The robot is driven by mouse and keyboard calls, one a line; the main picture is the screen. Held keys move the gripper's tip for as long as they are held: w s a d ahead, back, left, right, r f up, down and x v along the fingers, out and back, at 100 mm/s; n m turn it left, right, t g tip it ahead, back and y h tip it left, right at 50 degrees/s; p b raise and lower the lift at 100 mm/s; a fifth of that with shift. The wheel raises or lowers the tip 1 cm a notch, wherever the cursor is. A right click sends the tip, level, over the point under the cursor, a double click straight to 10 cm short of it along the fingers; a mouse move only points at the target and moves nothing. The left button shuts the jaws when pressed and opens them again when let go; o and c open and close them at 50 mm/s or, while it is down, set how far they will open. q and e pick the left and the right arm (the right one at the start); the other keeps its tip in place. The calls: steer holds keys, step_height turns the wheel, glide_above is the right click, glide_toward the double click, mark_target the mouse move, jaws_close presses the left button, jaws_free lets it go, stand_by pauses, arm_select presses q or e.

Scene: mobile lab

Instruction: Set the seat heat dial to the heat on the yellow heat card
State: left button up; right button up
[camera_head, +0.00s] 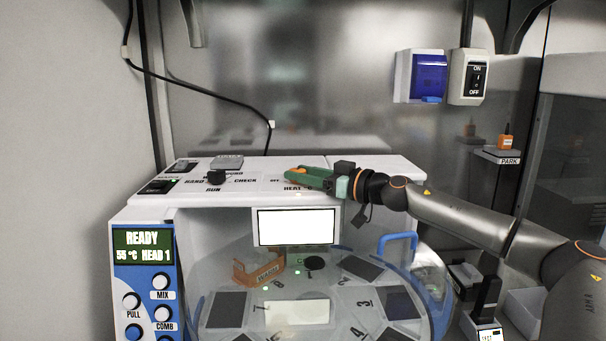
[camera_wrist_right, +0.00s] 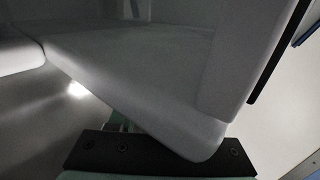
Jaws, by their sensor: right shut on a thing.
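My right gripper (camera_head: 292,175), green with orange parts, reaches in from the right over the top of the white machine (camera_head: 375,172). It is shut at the spot behind the HEAT lettering (camera_head: 297,188), on what appears to be the seat heat dial. The gripper hides the dial, so its setting cannot be read. In the right wrist view only a dark part of the gripper and a pale surface (camera_wrist_right: 130,65) show; the fingertips are not clear there. I cannot make out a yellow heat card. My left gripper is not in view.
A black knob (camera_head: 216,178) marked HAND, RUN and CHECK stands left of my gripper. The display (camera_head: 144,250) reads READY, 55 °C, HEAD 1. An orange bracket (camera_head: 243,273) stands inside the machine's clear-fronted chamber. An ON/OFF switch (camera_head: 469,77) is on the back wall.

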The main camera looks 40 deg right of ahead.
jaws_close()
steer(key=shift+r+m+h+p, duration=0.3)
steer(key=shift+h+p, duration=0.2)
steer(key=shift+p, duration=0.25)
steer(key=m+h+p, duration=0.1)
steer(key=h+p, duration=0.1)
steer(key=m+h+p, duration=0.1)
steer(key=p, duration=0.1)
steer(key=shift+a+m+t+h, duration=0.3)
steer(key=shift+h, duration=0.1)
steer(key=shift+a+m+h, duration=0.1)
steer(key=shift+m+h, duration=0.3)
steer(key=shift+h, duration=0.2)
steer(key=m+h, duration=0.1)
steer(key=h, duration=0.1)
steer(key=shift+a+f+m+h+p, duration=0.1)
steer(key=shift+f+m+h+p, duration=0.05)
steer(key=shift+m+h+p, duration=0.2)
steer(key=shift+m+g+h, duration=0.5)
steer(key=shift+m+h, duration=0.25)
steer(key=shift+h, duration=0.4)
steer(key=shift+w+a+m+g+h+b, duration=0.1)
steer(key=shift+m+g+h+b, duration=0.6)
steer(key=shift+h, duration=0.5)
steer(key=shift+m+g+h+b, duration=0.35)
steer(key=shift+m+h, duration=0.25)
steer(key=shift+h, duration=0.1)
steer(key=shift+m+h, duration=0.3)
